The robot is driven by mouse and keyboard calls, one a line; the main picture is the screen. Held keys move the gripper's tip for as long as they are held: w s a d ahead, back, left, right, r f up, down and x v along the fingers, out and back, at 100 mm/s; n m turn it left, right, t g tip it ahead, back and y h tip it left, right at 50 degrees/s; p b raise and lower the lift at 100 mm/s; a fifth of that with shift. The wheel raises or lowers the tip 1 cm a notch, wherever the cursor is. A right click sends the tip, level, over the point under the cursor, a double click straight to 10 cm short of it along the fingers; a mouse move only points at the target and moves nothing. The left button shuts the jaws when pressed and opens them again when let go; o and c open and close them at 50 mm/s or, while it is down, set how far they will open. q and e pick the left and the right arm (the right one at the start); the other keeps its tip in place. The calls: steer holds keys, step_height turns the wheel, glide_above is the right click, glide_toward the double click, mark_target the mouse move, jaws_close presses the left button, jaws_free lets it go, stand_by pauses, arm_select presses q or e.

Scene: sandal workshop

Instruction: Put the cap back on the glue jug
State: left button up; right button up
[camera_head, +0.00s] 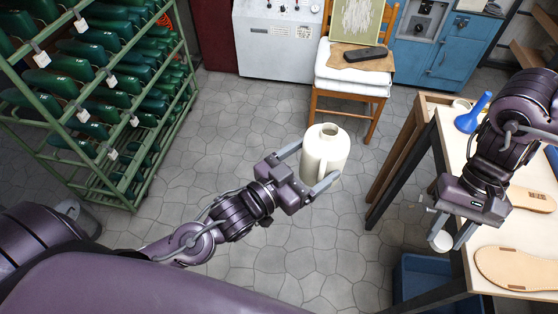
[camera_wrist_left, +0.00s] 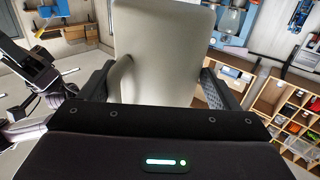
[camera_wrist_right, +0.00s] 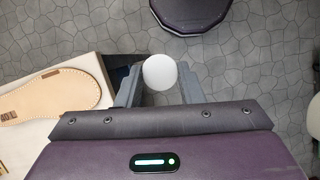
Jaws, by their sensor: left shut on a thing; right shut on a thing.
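The glue jug (camera_head: 325,152) is a cream jug with an open round mouth on top. My left gripper (camera_head: 310,168) is shut on the jug's body and holds it upright in the air over the stone floor. The jug also fills the middle of the left wrist view (camera_wrist_left: 162,55). The cap (camera_head: 441,241) is small, round and white. My right gripper (camera_head: 450,238) is shut on the cap, beside the workbench edge and to the right of the jug. The cap also shows between the fingers in the right wrist view (camera_wrist_right: 160,72). The cap and the jug are well apart.
The workbench (camera_head: 455,150) at the right carries a blue funnel (camera_head: 473,113) and a sandal sole (camera_head: 515,268). A blue crate (camera_head: 425,277) is on the floor below it. A chair (camera_head: 350,85) stands behind the jug. A green rack (camera_head: 95,95) is at the left.

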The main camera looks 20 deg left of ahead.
mark_target(332, 162)
arm_select(q)
steer(key=d, duration=0.1)
steer(key=w+d+m+g+h, duration=0.1)
steer(key=d+h, duration=0.1)
steer(key=shift+w+d+r+m+g, duration=0.2)
steer(key=shift+w+m+g, duration=0.1)
steer(key=shift+m, duration=0.1)
steer(key=shift+w+d+h, duration=0.1)
steer(key=shift+d+h, duration=0.2)
steer(key=shift+h, duration=0.1)
steer(key=shift+c, duration=1)
